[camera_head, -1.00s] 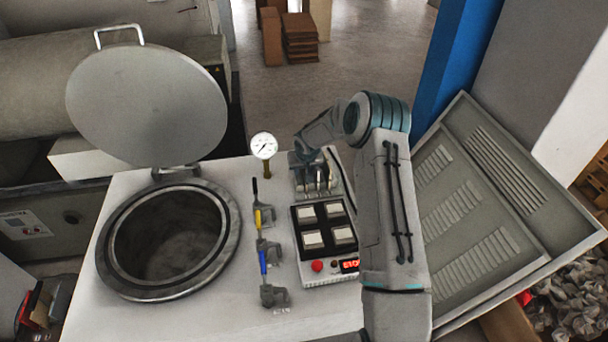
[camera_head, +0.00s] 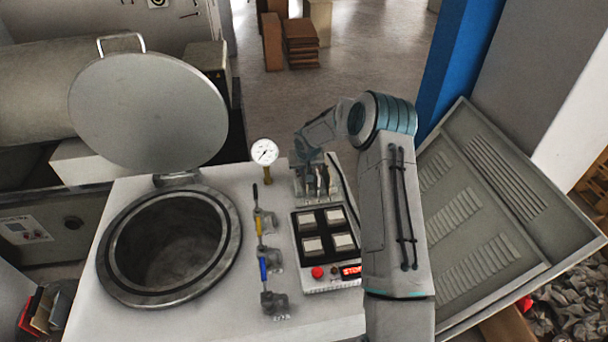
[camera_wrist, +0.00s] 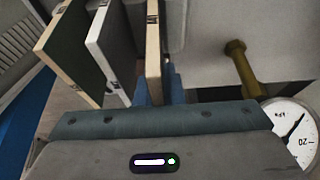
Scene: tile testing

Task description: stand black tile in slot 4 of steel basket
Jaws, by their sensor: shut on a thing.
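My gripper (camera_head: 317,172) is low over the white top, behind the control panel, with thin tiles on edge below it. In the wrist view its bluish fingers (camera_wrist: 158,92) are shut on a tile (camera_wrist: 153,48). That tile is seen almost edge-on, with a cream edge; its face colour is unclear. To its left stand a pale tile (camera_wrist: 107,48) and, farthest left, a tile with a dark greenish-black face (camera_wrist: 72,48) and cream edge. These two stand apart from the fingers. I cannot make out the steel basket or its slot numbers.
The pressure gauge (camera_head: 264,150) stands close left of the gripper; it shows in the wrist view too (camera_wrist: 292,130). An open round vessel (camera_head: 170,245) with raised lid (camera_head: 148,112), coloured valves (camera_head: 268,262) and the control panel (camera_head: 326,242) are nearby. A slatted grey panel (camera_head: 455,215) leans at right.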

